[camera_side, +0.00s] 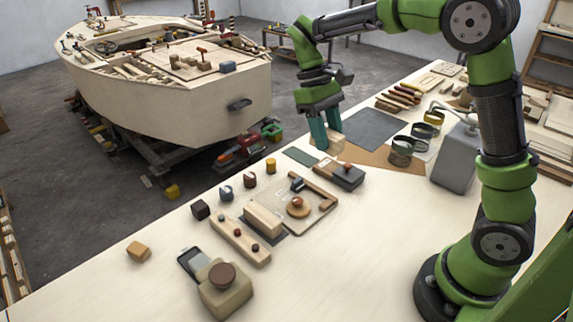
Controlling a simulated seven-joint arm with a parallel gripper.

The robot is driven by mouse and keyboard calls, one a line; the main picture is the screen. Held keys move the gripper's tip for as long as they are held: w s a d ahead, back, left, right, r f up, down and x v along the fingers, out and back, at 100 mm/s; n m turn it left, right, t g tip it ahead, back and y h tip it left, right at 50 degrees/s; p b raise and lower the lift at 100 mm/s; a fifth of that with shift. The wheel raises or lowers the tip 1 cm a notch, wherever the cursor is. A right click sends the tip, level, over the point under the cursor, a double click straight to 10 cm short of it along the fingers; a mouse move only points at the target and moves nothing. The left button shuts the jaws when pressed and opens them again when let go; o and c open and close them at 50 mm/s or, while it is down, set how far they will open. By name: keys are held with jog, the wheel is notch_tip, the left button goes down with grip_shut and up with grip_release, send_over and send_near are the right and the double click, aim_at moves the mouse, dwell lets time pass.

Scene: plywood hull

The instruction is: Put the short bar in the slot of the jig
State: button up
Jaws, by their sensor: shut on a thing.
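My gripper (327,138) points down at the back middle of the bench, its teal fingers shut on a short light-wood piece (337,147), which looks like the short bar. The fingers hide part of it, and I cannot tell whether it touches the bench. A flat light-wood board (318,217) with a round brown knob and a brown strip along its edge looks like the jig. It lies in front of and left of my gripper. Its slot cannot be made out clearly at this size.
A pale wood block (263,219) and a long knobbed bar (239,242) lie left of the board. A dark box (346,176) sits between board and gripper. Several small pegs line the left. The front middle bench is clear.

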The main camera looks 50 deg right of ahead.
jog(key=s+d+f, duration=0.1)
jog(key=s+f, duration=0.3)
jog(key=s, duration=0.2)
jog(key=s+d+f, duration=0.1)
jog(key=s+f, duration=0.4)
jog(key=s, duration=0.2)
jog(key=s+d+f, duration=0.2)
jog(key=s+f, duration=0.3)
jog(key=s, duration=0.2)
jog(key=shift+d, duration=0.1)
jog(key=shift+w+f, duration=0.15)
jog(key=shift+f, duration=2.15)
jog(key=shift+f, duration=0.15)
jog(key=o, duration=1)
jog(key=shift+o, duration=0.2)
